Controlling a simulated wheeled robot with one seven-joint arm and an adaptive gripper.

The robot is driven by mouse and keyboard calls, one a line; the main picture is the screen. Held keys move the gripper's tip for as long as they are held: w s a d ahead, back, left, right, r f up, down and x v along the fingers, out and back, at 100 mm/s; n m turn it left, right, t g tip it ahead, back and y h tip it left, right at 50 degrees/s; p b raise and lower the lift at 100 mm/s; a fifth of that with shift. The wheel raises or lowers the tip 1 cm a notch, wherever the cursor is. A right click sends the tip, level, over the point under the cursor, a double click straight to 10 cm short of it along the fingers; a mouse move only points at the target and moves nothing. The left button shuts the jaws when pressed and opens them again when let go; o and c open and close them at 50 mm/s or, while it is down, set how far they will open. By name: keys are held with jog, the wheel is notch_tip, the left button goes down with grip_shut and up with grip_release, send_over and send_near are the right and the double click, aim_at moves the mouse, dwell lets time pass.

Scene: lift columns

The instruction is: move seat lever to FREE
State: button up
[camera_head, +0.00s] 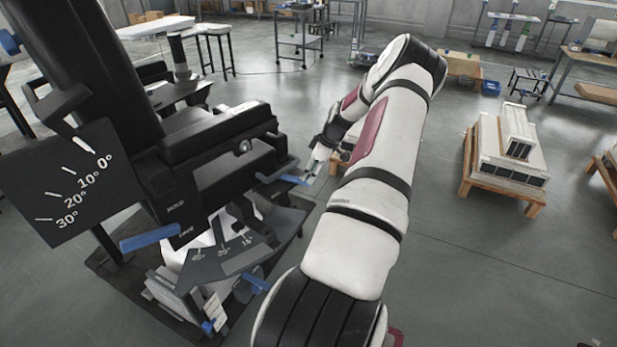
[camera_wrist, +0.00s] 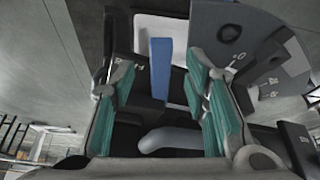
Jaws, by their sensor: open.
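A black adjustable chair-like unit stands at the left in the head view. One blue lever (camera_head: 150,237) sticks out beside a black plate with HOLD and a second word (camera_head: 178,218). Another blue lever (camera_head: 284,178) sticks out on the unit's right side, near my gripper (camera_head: 314,166). I cannot tell for sure which one is the seat lever. In the wrist view, a blue lever (camera_wrist: 160,68) shows between the green-padded fingers of my gripper (camera_wrist: 168,95). The fingers are open and apart from it in the picture. Whether they surround it in depth is unclear.
A dial plate marked 0° to 30° (camera_head: 74,180) is on the unit's left. A lower scale plate (camera_head: 225,255) has another blue handle (camera_head: 256,283) near it. A pallet with a white block (camera_head: 510,143) stands at the right. Floor between is clear.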

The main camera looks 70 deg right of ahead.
jog(key=v, duration=0.8)
jog(key=shift+r, duration=0.2)
jog(key=shift+s, duration=0.1)
dwell(0.5)
